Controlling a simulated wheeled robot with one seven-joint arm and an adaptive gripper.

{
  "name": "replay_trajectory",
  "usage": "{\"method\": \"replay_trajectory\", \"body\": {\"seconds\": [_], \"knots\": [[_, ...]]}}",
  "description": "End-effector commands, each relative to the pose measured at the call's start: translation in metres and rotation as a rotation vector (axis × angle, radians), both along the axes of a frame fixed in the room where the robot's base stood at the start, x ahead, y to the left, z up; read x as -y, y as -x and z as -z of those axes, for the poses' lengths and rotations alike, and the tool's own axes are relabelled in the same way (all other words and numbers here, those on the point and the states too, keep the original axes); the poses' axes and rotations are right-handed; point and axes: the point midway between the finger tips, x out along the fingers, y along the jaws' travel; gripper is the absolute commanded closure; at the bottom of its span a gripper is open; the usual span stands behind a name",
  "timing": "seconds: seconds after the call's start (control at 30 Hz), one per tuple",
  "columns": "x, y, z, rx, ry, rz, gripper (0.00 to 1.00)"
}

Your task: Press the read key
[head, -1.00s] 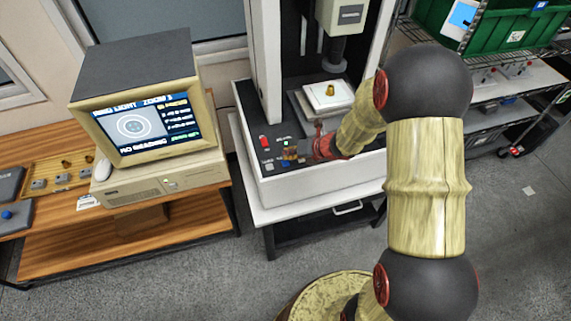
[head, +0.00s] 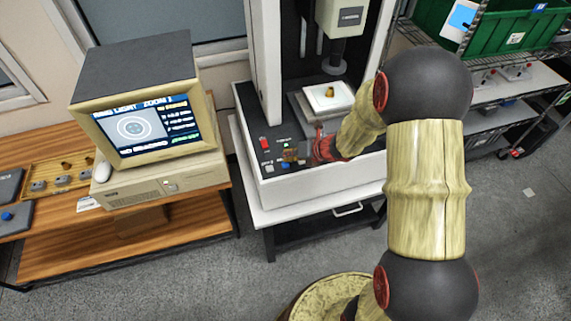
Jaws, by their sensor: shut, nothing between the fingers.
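The control panel with small keys (head: 268,168) sits at the front left of the measuring machine's base (head: 310,185). It has a red switch, a small green light and white and blue keys; their labels are too small to read. The monitor (head: 140,130) at the left shows a ringed circle and text whose bottom line appears to say "NO READING".
A small brass part (head: 329,92) stands on the white plate (head: 338,103) under the machine's head (head: 341,15). A wooden bench (head: 130,250) with a tray of parts is at the left. A green crate (head: 490,30) is on a rack at the right.

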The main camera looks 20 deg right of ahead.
Motion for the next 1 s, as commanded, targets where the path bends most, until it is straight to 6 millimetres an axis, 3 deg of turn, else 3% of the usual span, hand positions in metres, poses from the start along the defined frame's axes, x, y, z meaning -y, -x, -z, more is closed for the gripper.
{"method": "replay_trajectory", "body": {"seconds": [1.0], "knots": [[0.0000,0.0003,0.0098,0.000,0.000,0.000,1.00]]}}
